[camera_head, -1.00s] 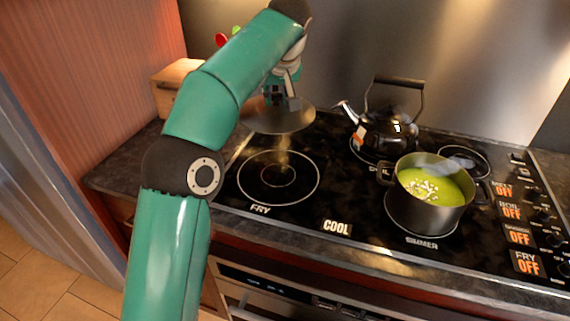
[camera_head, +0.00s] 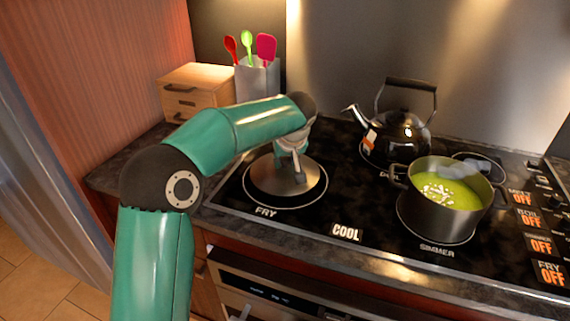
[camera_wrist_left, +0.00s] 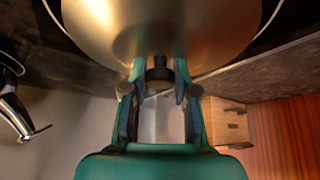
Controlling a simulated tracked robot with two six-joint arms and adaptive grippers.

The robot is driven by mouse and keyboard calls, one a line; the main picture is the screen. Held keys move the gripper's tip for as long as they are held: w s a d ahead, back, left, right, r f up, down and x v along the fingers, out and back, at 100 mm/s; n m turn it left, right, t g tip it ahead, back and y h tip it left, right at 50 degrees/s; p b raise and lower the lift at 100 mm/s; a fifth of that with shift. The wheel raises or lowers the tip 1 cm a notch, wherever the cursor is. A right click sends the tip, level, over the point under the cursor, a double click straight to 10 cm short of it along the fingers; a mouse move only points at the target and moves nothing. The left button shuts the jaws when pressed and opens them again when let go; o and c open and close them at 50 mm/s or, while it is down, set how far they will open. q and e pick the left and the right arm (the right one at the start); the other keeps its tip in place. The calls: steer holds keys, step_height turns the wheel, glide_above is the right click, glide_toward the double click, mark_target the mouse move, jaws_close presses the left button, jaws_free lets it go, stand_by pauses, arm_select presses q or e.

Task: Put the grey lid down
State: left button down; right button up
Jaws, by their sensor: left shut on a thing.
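The grey lid (camera_head: 278,184) is a round metal disc over the front-left burner marked FRY. In the head view it covers most of that burner's inner rings, and I cannot tell whether it touches the glass. My left gripper (camera_head: 292,168) is above the lid, shut on its dark knob. In the left wrist view the lid (camera_wrist_left: 160,28) fills the top and the left gripper's fingers (camera_wrist_left: 158,72) close around the knob. The right gripper is not in view.
A pot of green soup (camera_head: 440,212) steams on the SIMMER burner. A black kettle (camera_head: 396,136) stands behind it. A wooden drawer box (camera_head: 196,92) and a utensil holder (camera_head: 258,80) are at the back left. The glass around the COOL label (camera_head: 346,232) is clear.

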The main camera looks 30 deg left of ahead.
arm_select(q)
steer(key=shift+f, duration=0.55)
steer(key=shift+f, duration=0.1)
steer(key=c, duration=0.9)
jaws_free()
steer(key=v, duration=1.2)
steer(key=shift+d, duration=0.1)
